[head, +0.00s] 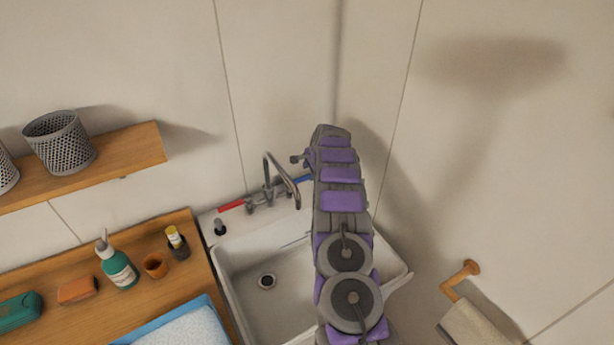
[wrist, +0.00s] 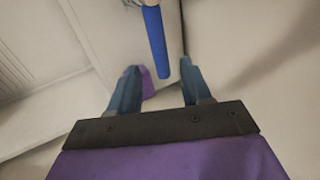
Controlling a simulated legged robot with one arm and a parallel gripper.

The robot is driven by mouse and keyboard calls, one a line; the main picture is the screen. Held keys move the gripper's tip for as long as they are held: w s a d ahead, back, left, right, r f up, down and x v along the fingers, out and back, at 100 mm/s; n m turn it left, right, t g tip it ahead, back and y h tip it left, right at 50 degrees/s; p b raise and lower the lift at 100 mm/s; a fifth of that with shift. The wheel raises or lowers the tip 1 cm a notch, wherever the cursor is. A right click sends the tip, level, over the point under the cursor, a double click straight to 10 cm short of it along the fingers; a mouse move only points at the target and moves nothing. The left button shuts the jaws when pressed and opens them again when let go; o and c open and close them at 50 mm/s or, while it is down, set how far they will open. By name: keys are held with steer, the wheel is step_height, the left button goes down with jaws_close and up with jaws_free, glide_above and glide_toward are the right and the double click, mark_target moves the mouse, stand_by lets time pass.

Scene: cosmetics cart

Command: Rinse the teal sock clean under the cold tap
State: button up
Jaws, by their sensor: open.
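The sink (head: 238,290) is a white basin with a dark drain, with no water visible in its visible part. A curved metal tap (head: 280,178) stands at its back, with a red handle (head: 232,206) on the left and a blue handle (head: 304,179) on the right. My gripper (wrist: 159,72) is open, with its two fingers apart. In the wrist view the blue handle (wrist: 155,45) lies ahead, its near end between the fingertips, with no clear contact. In the head view my arm hides the fingers and the sink's right part. I see no teal sock.
A shelf (head: 110,165) holds wire baskets. A paper roll (head: 470,322) hangs at right.

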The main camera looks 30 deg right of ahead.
mark_target(307, 177)
steer(key=shift+w+d+f, duration=0.2)
steer(key=shift+w+f, duration=0.05)
steer(key=shift+f, duration=0.25)
steer(key=shift+w+d+f, duration=0.2)
steer(key=shift+f, duration=0.25)
steer(key=shift+w+a+f, duration=0.1)
steer(key=shift+w+f, duration=0.05)
steer(key=shift+f, duration=0.2)
steer(key=shift+w+a+f, duration=0.3)
steer(key=shift+a+f, duration=0.1)
steer(key=shift+a, duration=0.25)
steer(key=shift+f, duration=0.15)
steer(key=shift+d+f, duration=0.15)
steer(key=shift+d, duration=0.35)
steer(key=shift+c, duration=1.4)
steer(key=shift+w+a+r, duration=0.1)
steer(key=shift+a+r, duration=0.1)
steer(key=shift+a, duration=0.15)
steer(key=c, duration=0.5)
steer(key=shift+f, duration=0.1)
jaws_close()
